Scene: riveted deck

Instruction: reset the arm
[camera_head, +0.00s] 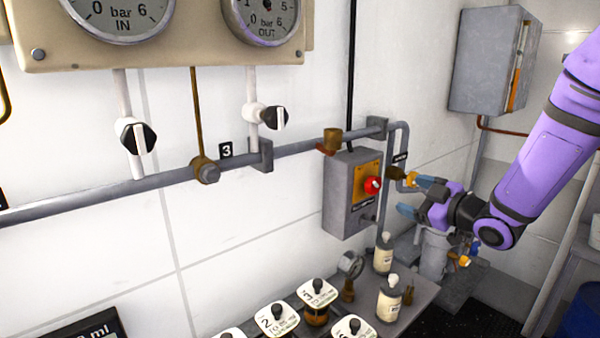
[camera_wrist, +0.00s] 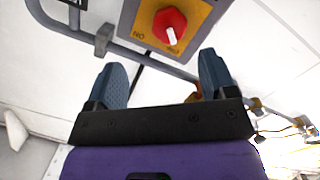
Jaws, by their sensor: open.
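My purple arm comes in from the right in the head view. My gripper (camera_head: 413,196) is at its end, open and empty, with its blue-grey fingers apart and pointing left toward the wall. It is just right of a grey switch box (camera_head: 347,208) with a red knob (camera_head: 372,185) on an orange plate. In the wrist view, my open gripper (camera_wrist: 165,82) shows nothing between its fingers. The red knob (camera_wrist: 170,24) on its yellow-orange plate lies beyond the fingertips, apart from them.
A grey pipe (camera_head: 130,190) runs along the white wall. Two gauges (camera_head: 120,12) (camera_head: 265,15) hang above it. A bench below bears white bottles (camera_head: 390,298), several numbered jars (camera_head: 317,300) and a small gauge (camera_head: 350,264). A grey cabinet (camera_head: 487,62) hangs at the upper right.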

